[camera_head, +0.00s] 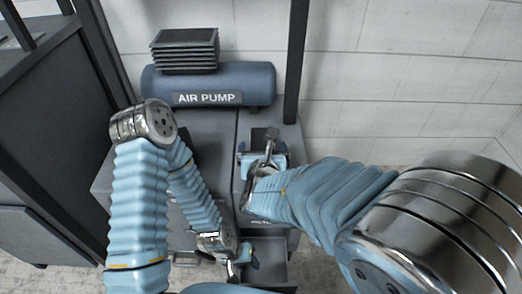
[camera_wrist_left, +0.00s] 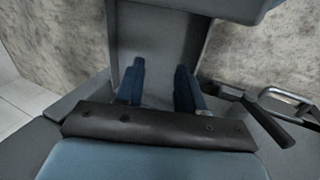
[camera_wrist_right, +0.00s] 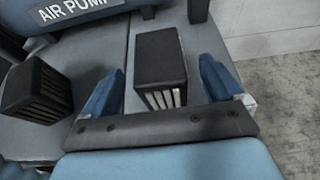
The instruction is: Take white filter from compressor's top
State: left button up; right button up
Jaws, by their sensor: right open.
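The compressor (camera_head: 225,82), a dark blue tank lettered AIR PUMP, lies at the back. On its top sits a dark-topped block with grey pleated sides (camera_head: 186,52), which appears to be a filter; no clearly white one shows there. My right gripper (camera_head: 263,152) is open in front of and below the compressor. In the right wrist view, a black-topped block with white pleats (camera_wrist_right: 160,65) stands in line between its open fingers; contact cannot be told. My left gripper (camera_head: 240,257) is lower, near the front; its fingers (camera_wrist_left: 159,85) are apart with nothing between them.
Another black-topped block with tan pleats (camera_wrist_right: 36,90) stands on the grey surface at left in the right wrist view. A dark cabinet (camera_head: 45,130) is at left. Dark upright posts (camera_head: 296,60) flank the compressor. A metal handle (camera_wrist_left: 285,97) shows in the left wrist view.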

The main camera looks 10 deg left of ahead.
aim_at(262, 142)
jog(key=x, duration=0.5)
jog(key=shift+w+a+f, duration=0.15)
jog(key=shift+w+f, duration=0.05)
jog(key=shift+f, duration=0.1)
jog(key=c, duration=1.1)
jog(key=shift+r, duration=0.1)
